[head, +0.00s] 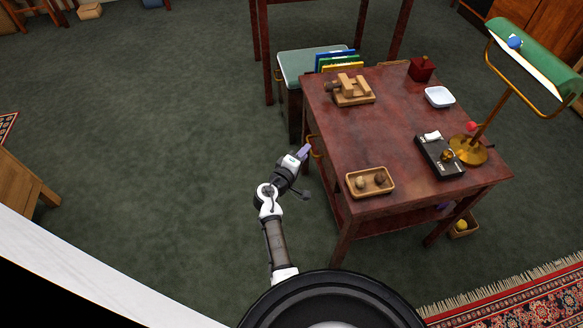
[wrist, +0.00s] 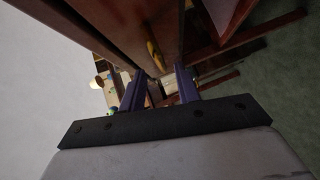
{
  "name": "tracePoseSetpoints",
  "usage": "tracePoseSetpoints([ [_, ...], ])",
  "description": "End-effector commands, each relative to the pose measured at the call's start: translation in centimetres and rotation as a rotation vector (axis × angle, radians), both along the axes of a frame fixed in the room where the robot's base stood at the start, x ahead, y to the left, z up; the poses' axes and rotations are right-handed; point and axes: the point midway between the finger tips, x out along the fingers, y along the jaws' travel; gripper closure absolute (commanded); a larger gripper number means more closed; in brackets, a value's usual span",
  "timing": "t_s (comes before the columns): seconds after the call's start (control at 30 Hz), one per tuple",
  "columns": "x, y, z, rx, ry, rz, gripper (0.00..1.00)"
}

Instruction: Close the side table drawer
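The side table (head: 400,115) is a dark red-brown wooden table right of centre in the head view. Its drawer is on the left side, where a brass handle (head: 315,146) shows. How far the drawer stands out is hard to tell. In the wrist view the brass handle (wrist: 155,56) is on a brown wooden face just beyond my fingers. My gripper (head: 304,152) is at the table's left side, close to the handle. In the wrist view my gripper (wrist: 160,88) has its two purple fingers apart, with nothing seen held between them. Contact with the drawer cannot be told.
On the tabletop are a wooden tray (head: 370,194), a wooden object (head: 354,98), a white dish (head: 439,97), a black box (head: 440,165) and a green lamp (head: 540,55). A green-topped stool (head: 298,65) with books stands behind. The carpet (head: 150,130) left of the table is clear.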

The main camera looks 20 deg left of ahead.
Motion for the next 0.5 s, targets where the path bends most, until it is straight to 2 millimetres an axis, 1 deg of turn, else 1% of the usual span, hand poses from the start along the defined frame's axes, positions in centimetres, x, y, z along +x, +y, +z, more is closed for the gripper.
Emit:
tracePoseSetpoints([
  [0.03,-1.4,0.2,0.0,0.001,0.002,0.001,0.67],
  [0.1,-3.0,0.6,0.2,0.001,0.002,0.002,0.67],
  [0.3,-7.0,1.2,0.9,0.0,0.001,0.0,0.67],
  [0.4,-8.4,1.5,1.2,-0.001,0.001,0.001,0.67],
  [0.5,-9.2,1.6,1.4,0.0,0.0,-0.002,0.67],
])
